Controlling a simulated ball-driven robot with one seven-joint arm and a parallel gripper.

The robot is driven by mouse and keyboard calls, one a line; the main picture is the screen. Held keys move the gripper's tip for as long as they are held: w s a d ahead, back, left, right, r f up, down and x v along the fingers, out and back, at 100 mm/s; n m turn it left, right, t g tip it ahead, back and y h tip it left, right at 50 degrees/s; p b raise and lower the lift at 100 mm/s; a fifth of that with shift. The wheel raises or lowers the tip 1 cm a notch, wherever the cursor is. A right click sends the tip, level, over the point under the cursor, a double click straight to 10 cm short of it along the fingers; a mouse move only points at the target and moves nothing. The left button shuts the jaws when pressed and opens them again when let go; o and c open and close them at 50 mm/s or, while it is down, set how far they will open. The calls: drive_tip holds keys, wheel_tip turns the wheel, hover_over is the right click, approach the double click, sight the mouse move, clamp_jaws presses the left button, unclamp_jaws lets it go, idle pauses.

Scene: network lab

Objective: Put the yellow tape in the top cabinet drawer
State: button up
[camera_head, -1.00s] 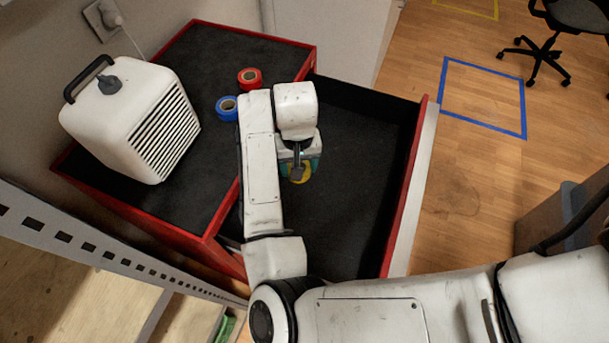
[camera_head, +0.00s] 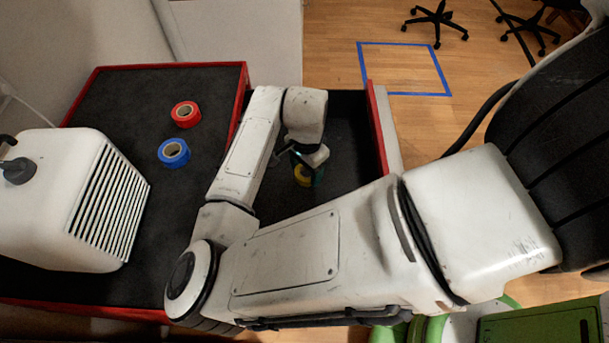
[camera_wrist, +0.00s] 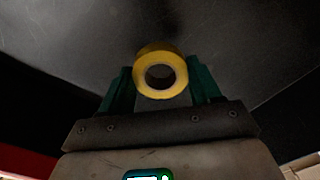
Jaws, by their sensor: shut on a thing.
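The yellow tape (camera_wrist: 143,88) is a small roll held between the two green fingers of my gripper (camera_wrist: 160,85) in the wrist view. In the head view the yellow tape (camera_head: 302,174) shows partly beneath my gripper (camera_head: 304,168), over the open top drawer (camera_head: 345,130). The drawer has a dark lining and a red front edge. In the wrist view the dark drawer floor (camera_wrist: 235,40) lies beyond the tape. I cannot tell whether the tape touches it. My arm hides the drawer's near part.
On the cabinet top (camera_head: 150,100) lie a red tape roll (camera_head: 185,114) and a blue tape roll (camera_head: 174,153). A white heater (camera_head: 65,195) stands at the left. A green object (camera_head: 540,322) is at the lower right. Wooden floor is open beyond the drawer.

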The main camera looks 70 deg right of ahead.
drive_tip(key=shift+f, duration=1.85)
drive_tip(key=shift+f, duration=0.2)
drive_tip(key=o, duration=1)
wheel_tip(320, 180, up, 12)
drive_tip(key=shift+s+r, duration=0.1)
drive_tip(key=shift+r, duration=0.15)
